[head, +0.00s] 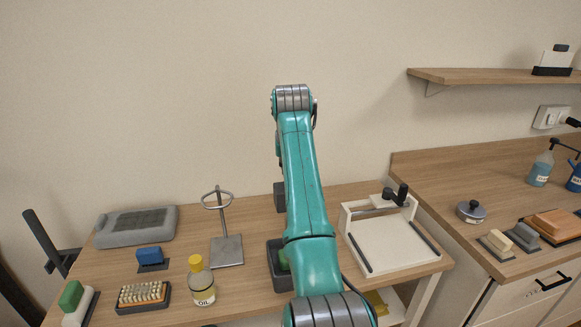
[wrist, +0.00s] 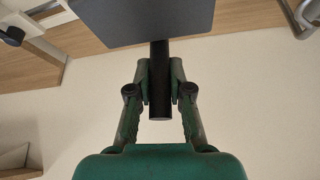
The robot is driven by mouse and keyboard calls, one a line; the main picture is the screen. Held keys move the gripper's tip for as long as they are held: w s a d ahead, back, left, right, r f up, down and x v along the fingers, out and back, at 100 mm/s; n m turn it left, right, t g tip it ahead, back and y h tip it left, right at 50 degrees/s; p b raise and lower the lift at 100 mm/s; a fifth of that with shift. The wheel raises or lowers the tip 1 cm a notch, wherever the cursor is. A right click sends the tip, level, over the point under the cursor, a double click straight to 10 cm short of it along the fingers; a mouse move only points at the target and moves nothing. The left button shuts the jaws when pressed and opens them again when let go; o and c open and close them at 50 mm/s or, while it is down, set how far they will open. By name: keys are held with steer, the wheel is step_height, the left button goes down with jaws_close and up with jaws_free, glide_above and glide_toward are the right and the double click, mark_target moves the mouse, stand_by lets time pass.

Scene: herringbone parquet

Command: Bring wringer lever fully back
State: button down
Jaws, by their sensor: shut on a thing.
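A white flat frame (head: 388,244) stands on the right of the wooden bench. A metal bar crosses its far end, and a black lever-like handle (head: 402,194) rises there; I take this for the wringer lever, though I cannot be sure. In the wrist view my gripper (wrist: 160,82) is shut on a black round rod (wrist: 160,103). The rod joins a flat dark grey plate (wrist: 148,18). In the head view my arm hides the gripper; a dark block (head: 280,196) shows beside the arm and may be part of the held thing.
A ring-topped metal stand (head: 226,250), an oil bottle (head: 201,285), a brush (head: 143,297) and a blue block (head: 150,256) stand left of my arm. A dark tray (head: 277,270) is partly behind it. A wall shelf (head: 480,76) is at upper right.

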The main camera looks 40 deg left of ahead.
steer(key=shift+s+f, duration=0.15)
steer(key=shift+f, duration=0.05)
steer(key=c, duration=1.1)
jaws_free()
steer(key=shift+a, duration=0.1)
steer(key=shift+o, duration=0.2)
steer(key=shift+r, duration=0.1)
steer(key=shift+r, duration=0.1)
steer(key=v, duration=1.1)
steer(key=shift+r, duration=0.35)
steer(key=shift+s, duration=0.1)
steer(key=shift+d, duration=0.25)
